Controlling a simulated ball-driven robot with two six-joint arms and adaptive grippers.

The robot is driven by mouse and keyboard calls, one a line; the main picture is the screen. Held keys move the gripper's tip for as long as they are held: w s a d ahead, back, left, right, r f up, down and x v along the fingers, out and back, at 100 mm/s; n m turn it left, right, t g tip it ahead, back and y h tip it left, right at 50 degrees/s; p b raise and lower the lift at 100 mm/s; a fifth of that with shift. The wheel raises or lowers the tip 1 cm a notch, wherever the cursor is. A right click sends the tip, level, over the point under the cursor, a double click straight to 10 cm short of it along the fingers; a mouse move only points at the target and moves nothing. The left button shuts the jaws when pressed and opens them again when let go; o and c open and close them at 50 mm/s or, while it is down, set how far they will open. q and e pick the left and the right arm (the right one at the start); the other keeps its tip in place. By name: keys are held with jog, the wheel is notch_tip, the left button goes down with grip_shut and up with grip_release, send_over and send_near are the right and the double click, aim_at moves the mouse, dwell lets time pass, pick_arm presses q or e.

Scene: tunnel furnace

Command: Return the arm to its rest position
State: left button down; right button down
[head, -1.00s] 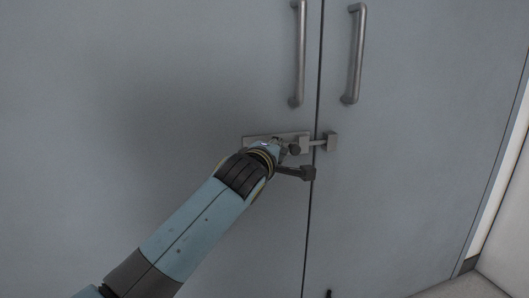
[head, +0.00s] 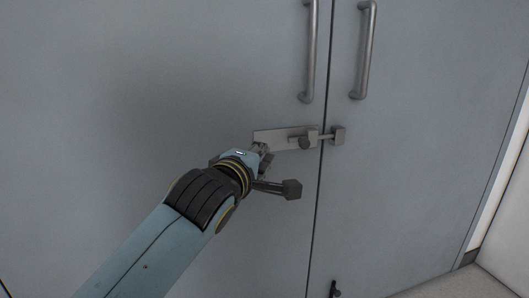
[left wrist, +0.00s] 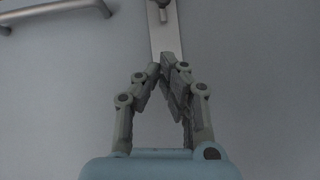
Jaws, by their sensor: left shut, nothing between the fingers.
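My left arm reaches in from the lower left in the head view. My left gripper (head: 264,154) is at the left end of the latch plate (head: 268,139), left of the latch knob (head: 305,142). In the left wrist view the left gripper (left wrist: 162,68) has its fingertips together with nothing between them. The latch plate (left wrist: 169,35) shows just beyond the tips, with the latch knob (left wrist: 163,4) at the top edge. Whether the fingers touch the plate, I cannot tell. My right gripper is in neither view.
Two grey doors, the left door (head: 130,90) and the right door (head: 430,120), stand closed. The latch bolt spans their seam into a catch (head: 338,134). Upright handles (head: 309,55) and (head: 364,50) sit above it. Pale floor (head: 430,287) shows at lower right.

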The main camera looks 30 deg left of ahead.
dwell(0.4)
pick_arm(q)
jog(key=s+f+m+g, duration=0.25)
jog(key=s+f, duration=0.25)
jog(key=f, duration=0.8)
jog(key=s+f+m+g+h, duration=0.1)
jog(key=s+f+g, duration=0.35)
jog(key=f, duration=0.75)
jog(key=s+f+m+g, duration=0.1)
jog(key=s+f+m, duration=0.1)
jog(key=s+f, duration=0.8)
jog(key=s+f+m+g, duration=0.2)
jog(key=s+f+m, duration=0.2)
jog(key=s+f, duration=0.3)
jog(key=s+a+f+m+g+h, duration=0.1)
jog(key=s+f+m+g, duration=0.2)
jog(key=s, duration=1.2)
jog(key=s+f+m+g, duration=0.2)
jog(key=s+f+m, duration=0.5)
jog(key=s+f, duration=0.4)
jog(key=shift+s+a+f+g, duration=0.3)
jog(key=shift+a+f+g, duration=0.05)
jog(key=shift+f+g, duration=0.05)
